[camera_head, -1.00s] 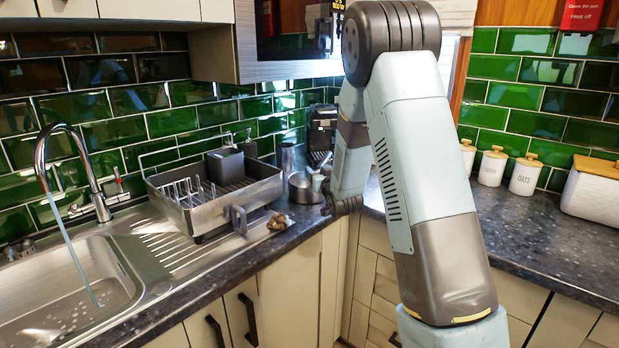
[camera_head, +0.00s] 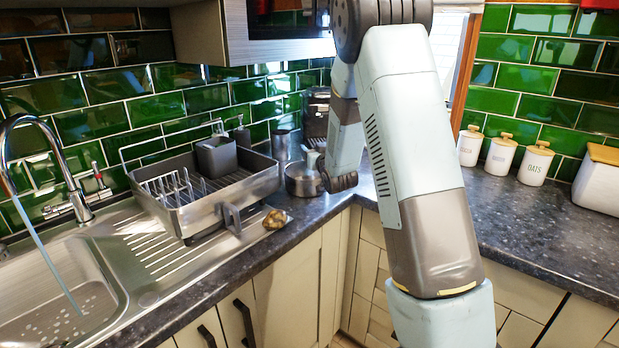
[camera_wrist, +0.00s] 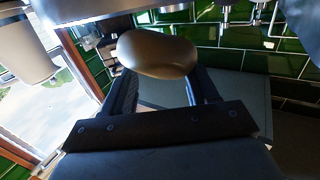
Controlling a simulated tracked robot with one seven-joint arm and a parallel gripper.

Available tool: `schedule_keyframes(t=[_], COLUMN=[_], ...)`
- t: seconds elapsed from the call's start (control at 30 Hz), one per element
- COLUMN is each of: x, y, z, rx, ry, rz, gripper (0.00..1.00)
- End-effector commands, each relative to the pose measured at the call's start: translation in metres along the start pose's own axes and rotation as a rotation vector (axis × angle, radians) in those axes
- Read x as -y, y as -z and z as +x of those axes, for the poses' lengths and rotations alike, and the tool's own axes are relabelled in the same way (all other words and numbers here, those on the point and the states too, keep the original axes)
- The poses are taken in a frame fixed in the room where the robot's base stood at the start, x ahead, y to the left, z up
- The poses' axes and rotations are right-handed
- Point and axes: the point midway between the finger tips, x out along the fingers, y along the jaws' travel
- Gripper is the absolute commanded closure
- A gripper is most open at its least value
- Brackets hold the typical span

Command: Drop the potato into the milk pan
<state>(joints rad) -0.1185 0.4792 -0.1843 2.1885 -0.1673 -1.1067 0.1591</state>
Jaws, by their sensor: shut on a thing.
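The potato (camera_wrist: 158,52) is a smooth brown oval in the wrist view. My gripper (camera_wrist: 162,80) is shut on it, with one dark finger on each side. In the head view the small grey metal milk pan (camera_head: 302,183) stands on the counter in the corner, right of the dish rack. My arm's dark wrist part is just right of the pan, close in the picture. The gripper's fingers and the potato cannot be made out in the head view. The pan's inside is hardly visible.
A brown lump (camera_head: 275,219) lies at the counter's front edge. A metal dish rack (camera_head: 215,205) stands beside the sink (camera_head: 60,290). A coffee machine (camera_head: 316,115) is behind the pan. White canisters (camera_head: 500,154) and dark counter (camera_head: 530,225) are at the right.

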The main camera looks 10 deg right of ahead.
Motion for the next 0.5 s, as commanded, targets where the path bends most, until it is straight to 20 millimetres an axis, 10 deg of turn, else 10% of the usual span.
schedule_keyframes(t=[0.5], x=[0.0024], y=[-0.0134], z=[0.0002], rx=[-0.001], ry=[0.003], rz=[0.000], gripper=[0.85])
